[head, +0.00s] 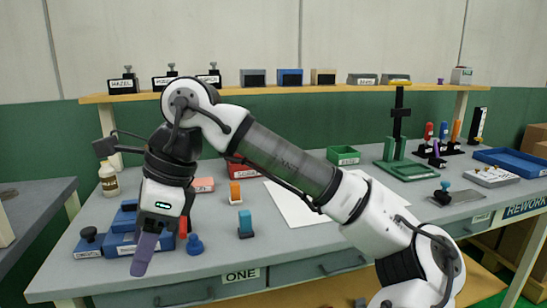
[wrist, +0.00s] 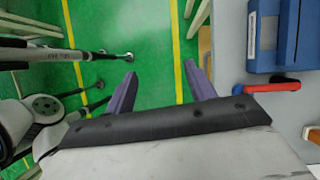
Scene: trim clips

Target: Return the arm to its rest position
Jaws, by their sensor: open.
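My gripper (head: 145,255) hangs from my arm (head: 290,160) at the left front of the grey workbench (head: 220,260), pointing down. In the wrist view its two purple fingers (wrist: 160,88) are spread apart with nothing between them. Below them there is green floor (wrist: 165,40), with the bench edge to the right. My arm reaches from the lower right across the middle of the head view and hides part of the bench.
Blue blocks (head: 122,243) with black and blue knobs stand beside my gripper, with a red-handled piece (wrist: 272,87) close by. A white sheet (head: 295,205) lies mid-bench. A green stand (head: 405,170) and a blue tray (head: 515,160) are at the right. A shelf (head: 290,90) runs behind.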

